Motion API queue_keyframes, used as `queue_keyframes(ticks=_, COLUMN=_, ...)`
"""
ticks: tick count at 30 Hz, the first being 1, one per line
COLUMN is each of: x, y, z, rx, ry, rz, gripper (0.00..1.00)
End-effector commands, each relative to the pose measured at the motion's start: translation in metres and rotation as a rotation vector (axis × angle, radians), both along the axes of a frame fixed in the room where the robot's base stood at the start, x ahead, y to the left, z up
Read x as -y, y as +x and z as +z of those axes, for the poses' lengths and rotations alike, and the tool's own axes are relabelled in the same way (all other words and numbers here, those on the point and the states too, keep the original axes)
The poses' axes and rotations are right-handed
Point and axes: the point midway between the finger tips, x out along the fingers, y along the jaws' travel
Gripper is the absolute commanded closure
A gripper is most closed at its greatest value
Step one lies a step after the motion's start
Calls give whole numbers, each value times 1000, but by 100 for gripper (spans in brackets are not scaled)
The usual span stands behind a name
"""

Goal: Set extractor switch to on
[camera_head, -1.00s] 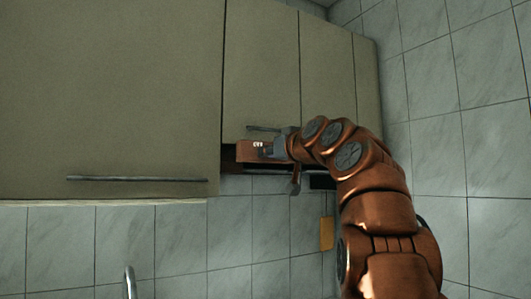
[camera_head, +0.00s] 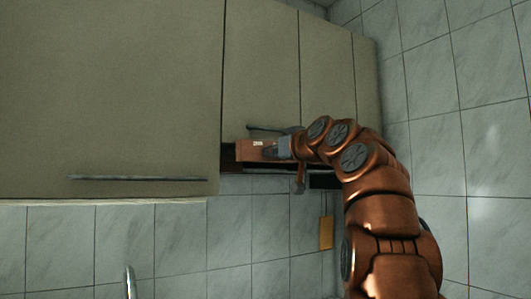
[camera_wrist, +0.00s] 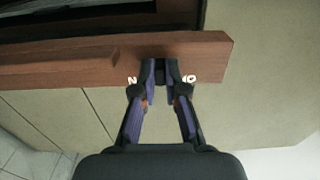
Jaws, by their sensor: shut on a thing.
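The extractor's reddish-brown front panel (camera_head: 250,151) sits under the wall cabinets in the head view, and it spans the upper part of the wrist view (camera_wrist: 70,58). A small black switch (camera_wrist: 160,72) is on the panel, with white marks to its left and right. My gripper (camera_wrist: 161,82) has its two fingers closed on the switch, one on each side. In the head view my gripper (camera_head: 272,151) is at the panel, coming from the right. The switch itself is hidden behind the fingers there.
Cabinet doors (camera_head: 265,65) rise just above the panel, one with a bar handle close over my gripper. A larger cabinet door (camera_head: 110,100) stands at the left. The tiled wall (camera_head: 460,150) is at the right. A yellow-orange piece (camera_head: 326,233) is on the wall below.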

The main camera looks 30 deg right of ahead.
Motion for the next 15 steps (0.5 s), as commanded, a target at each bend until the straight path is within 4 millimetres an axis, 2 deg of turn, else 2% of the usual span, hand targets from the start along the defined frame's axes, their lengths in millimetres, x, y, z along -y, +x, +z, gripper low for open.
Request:
queue_keyframes(ticks=4, x=9, y=0, z=0, rx=2, ry=0, rz=-2, gripper=100)
queue_keyframes(ticks=12, x=9, y=-1, z=0, rx=1, ry=0, rz=-2, gripper=100)
queue_keyframes(ticks=13, x=9, y=-1, z=0, rx=1, ry=0, rz=-2, gripper=87)
queue_keyframes(ticks=15, x=9, y=-1, z=0, rx=1, ry=0, rz=-2, gripper=79)
